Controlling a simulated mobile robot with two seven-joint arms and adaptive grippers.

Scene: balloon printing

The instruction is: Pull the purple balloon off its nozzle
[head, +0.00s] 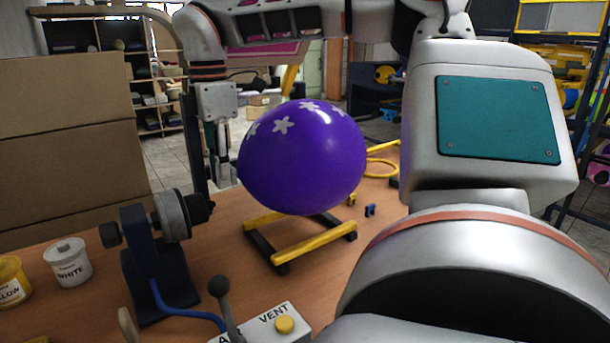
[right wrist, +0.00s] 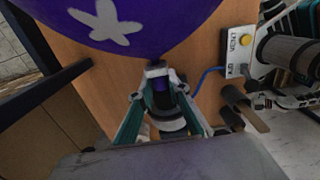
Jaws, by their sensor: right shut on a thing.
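The purple balloon (head: 301,160) with white stars is inflated and hangs above the table in the head view. It also fills the top of the right wrist view (right wrist: 150,35). My right gripper (head: 224,172) is at the balloon's left side. In the right wrist view its fingers (right wrist: 158,88) are shut around the balloon's purple neck. The dark nozzle (head: 203,208) sticks out to the right from a grey wheel on a dark blue stand (head: 160,265). It lies just below and left of my right gripper. I cannot tell whether the neck touches the nozzle. My left gripper is not clearly seen.
A yellow and black frame (head: 322,246) lies on the table under the balloon. A VENT box (head: 270,328) with a lever and yellow button stands in front. White (head: 68,262) and yellow (head: 12,282) paint pots are at left. A large cardboard box (head: 70,150) stands behind them.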

